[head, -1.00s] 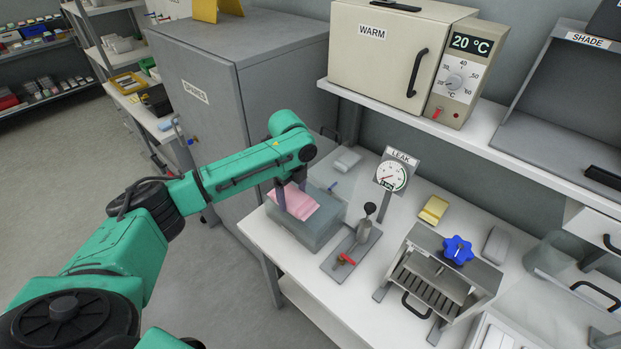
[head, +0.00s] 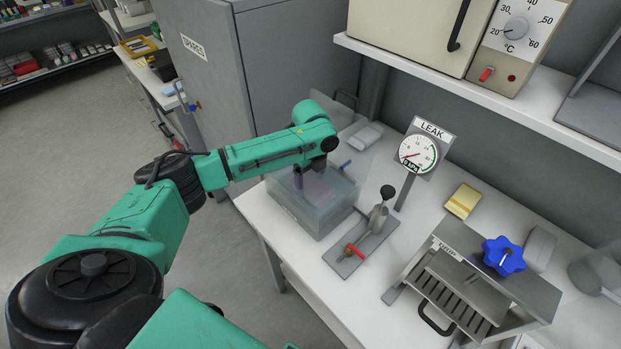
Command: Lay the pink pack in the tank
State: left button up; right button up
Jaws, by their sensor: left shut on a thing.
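The tank (head: 303,219) is a translucent grey box at the left end of the white bench. My left gripper (head: 312,184) reaches down into it from above, its fingers partly blurred by the tank. It is shut on the pink pack (head: 320,190), which shows only as a faint pinkish patch inside the tank. I cannot tell whether the pack touches the tank floor. My right gripper is not in view.
A slatted metal rig with a blue knob (head: 503,256) stands further right. A grey SPARES cabinet (head: 200,85) is behind my arm.

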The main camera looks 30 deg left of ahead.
pick_arm(q)
jog(key=shift+s+f, duration=0.2)
jog(key=shift+f, duration=0.4)
jog(key=o, duration=1.2)
jog(key=shift+c, duration=0.2)
notch_tip(320, 180, up, 14)
jog(key=b, duration=0.2)
jog(key=shift+r, duration=0.25)
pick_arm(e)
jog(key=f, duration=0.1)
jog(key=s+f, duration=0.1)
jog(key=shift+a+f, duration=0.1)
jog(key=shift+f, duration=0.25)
